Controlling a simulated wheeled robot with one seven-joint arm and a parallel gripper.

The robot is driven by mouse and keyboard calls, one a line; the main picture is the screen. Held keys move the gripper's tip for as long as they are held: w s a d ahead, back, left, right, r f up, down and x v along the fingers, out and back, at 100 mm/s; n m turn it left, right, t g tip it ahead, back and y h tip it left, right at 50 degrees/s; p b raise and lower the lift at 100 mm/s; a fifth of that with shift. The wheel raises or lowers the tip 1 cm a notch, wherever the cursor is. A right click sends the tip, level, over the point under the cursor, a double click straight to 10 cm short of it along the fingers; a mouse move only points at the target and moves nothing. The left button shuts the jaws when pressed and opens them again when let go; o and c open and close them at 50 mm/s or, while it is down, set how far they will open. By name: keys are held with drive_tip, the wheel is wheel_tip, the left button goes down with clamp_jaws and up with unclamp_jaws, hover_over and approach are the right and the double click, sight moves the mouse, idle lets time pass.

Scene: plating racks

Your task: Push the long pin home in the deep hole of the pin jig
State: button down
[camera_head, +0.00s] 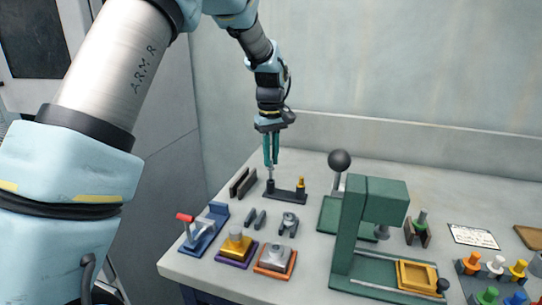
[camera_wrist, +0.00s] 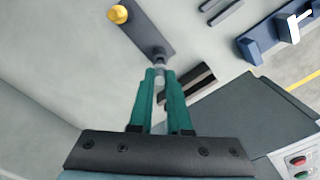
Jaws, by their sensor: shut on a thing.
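The pin jig (camera_head: 287,193) is a dark, narrow plate on the bench, below my gripper. A yellow-orange pin (camera_head: 301,184) stands upright at its right end; in the wrist view this pin (camera_wrist: 118,14) is at the far end of the jig (camera_wrist: 140,28). My gripper (camera_head: 270,164), with teal fingers, points down over the jig's left end. It is shut on the grey long pin (camera_head: 270,174), whose lower end meets a dark collar on the jig. In the wrist view, the fingertips (camera_wrist: 161,72) hide most of the long pin. How deep it sits in the hole cannot be told.
Dark upright plates (camera_head: 243,182) stand just left of the jig. A blue fixture with a red handle (camera_head: 185,217) and small plates are in front. A green press (camera_head: 362,230) and a black ball-topped lever (camera_head: 339,160) stand to the right. The wall is behind.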

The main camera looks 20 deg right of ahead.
sight(271, 168)
drive_tip(key=shift+f+b, duration=0.85)
drive_tip(key=shift+f, duration=1.1)
drive_tip(key=c, duration=0.8)
unclamp_jaws()
drive_tip(key=shift+r, duration=0.1)
wheel_tip(271, 168, up, 11)
drive_tip(key=shift+f+b, duration=0.2)
drive_tip(key=shift+b, duration=0.85)
drive_tip(key=a+f, duration=0.3)
drive_tip(key=a, duration=0.8)
drive_tip(key=a+f, duration=0.3)
drive_tip(key=a, duration=0.9)
drive_tip(key=shift+m+t, duration=0.8)
drive_tip(key=s+a+f, duration=0.1)
drive_tip(key=s+a, duration=0.2)
drive_tip(key=a, duration=0.1)
drive_tip(key=s+a+f, duration=0.2)
drive_tip(key=s+a, duration=0.2)
drive_tip(key=a, duration=0.1)
drive_tip(key=s+a+f, duration=0.2)
drive_tip(key=s+a, duration=0.1)
drive_tip(key=a, duration=0.1)
drive_tip(key=shift+s+a+f, duration=0.1)
drive_tip(key=shift+s+a, duration=0.2)
drive_tip(key=shift+s, duration=0.05)
